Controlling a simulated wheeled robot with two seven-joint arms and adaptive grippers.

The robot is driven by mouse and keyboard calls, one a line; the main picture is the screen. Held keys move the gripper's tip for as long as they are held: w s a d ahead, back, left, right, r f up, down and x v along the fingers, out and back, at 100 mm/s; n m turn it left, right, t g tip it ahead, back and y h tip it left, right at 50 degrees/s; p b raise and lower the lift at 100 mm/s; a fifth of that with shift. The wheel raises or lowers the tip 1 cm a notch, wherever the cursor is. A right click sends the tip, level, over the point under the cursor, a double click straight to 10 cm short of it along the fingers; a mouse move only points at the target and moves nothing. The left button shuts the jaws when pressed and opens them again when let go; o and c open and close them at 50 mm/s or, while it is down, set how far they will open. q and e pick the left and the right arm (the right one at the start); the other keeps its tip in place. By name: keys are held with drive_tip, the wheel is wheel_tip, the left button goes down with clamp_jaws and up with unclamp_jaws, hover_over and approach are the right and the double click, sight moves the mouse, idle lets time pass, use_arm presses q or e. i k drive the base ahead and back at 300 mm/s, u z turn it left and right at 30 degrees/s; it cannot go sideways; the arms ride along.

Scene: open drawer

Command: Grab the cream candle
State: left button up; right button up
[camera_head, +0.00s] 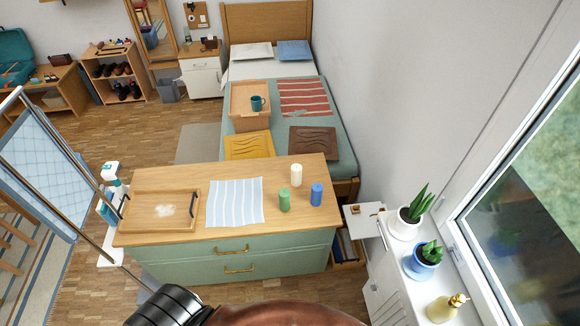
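The cream candle (296,174) stands upright on the wooden top of a green dresser (226,250), toward its back right. A green candle (284,202) stands in front of it, a little to the left. A blue candle (316,196) stands in front of it to the right. The three candles are apart from each other. Only part of my own body, black and copper coloured, shows at the bottom edge. Neither of my grippers is in view.
A striped cloth (235,203) and a wooden tray (146,224) with a white patch lie left of the candles. The dresser's two drawers look shut. At right, potted plants stand on a white sill (416,284) by the window. A bed (340,128) is behind.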

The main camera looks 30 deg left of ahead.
sight(296, 169)
drive_tip(key=u, duration=0.55)
drive_tip(key=i, duration=0.65)
drive_tip(key=u, duration=0.75)
